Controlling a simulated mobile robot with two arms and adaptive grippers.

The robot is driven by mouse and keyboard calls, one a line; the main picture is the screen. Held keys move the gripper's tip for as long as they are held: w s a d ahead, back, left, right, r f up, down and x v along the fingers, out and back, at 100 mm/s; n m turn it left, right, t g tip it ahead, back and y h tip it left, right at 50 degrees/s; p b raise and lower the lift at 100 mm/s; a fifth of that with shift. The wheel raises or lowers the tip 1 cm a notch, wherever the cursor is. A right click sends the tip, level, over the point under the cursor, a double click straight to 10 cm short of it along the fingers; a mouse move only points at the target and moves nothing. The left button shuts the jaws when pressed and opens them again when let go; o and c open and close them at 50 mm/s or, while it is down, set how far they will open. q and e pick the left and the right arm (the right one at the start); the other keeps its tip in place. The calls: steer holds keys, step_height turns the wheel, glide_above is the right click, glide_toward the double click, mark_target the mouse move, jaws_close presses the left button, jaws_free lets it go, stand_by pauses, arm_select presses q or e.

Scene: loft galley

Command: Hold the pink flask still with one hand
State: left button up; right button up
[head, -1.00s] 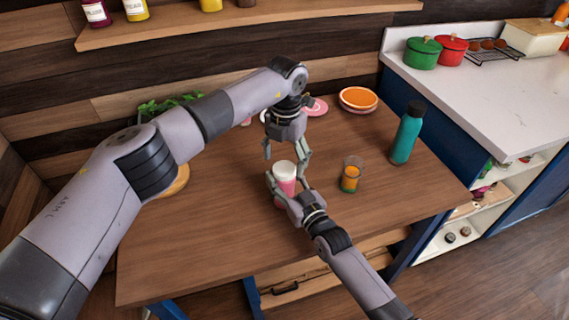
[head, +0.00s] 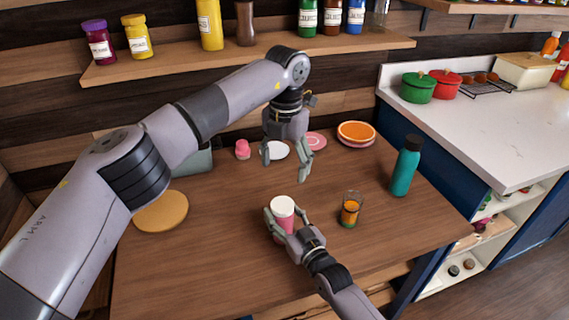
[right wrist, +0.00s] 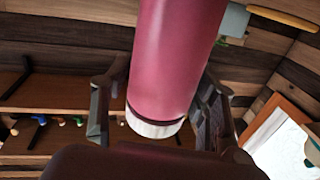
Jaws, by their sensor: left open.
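The pink flask (head: 284,224) with a white lid stands upright near the middle of the wooden table. My right gripper (head: 286,218) comes from the front with a finger on each side of it and is shut on it. In the right wrist view the flask's pink body (right wrist: 175,60) fills the middle, between the two fingers (right wrist: 160,105), with its white lid at the lower end. My left gripper (head: 286,168) is open and empty, above and behind the flask, pointing down and apart from it.
The front left of the table is clear.

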steer(key=o, duration=0.3)
steer(key=v, duration=1.2)
steer(key=shift+r, duration=0.1)
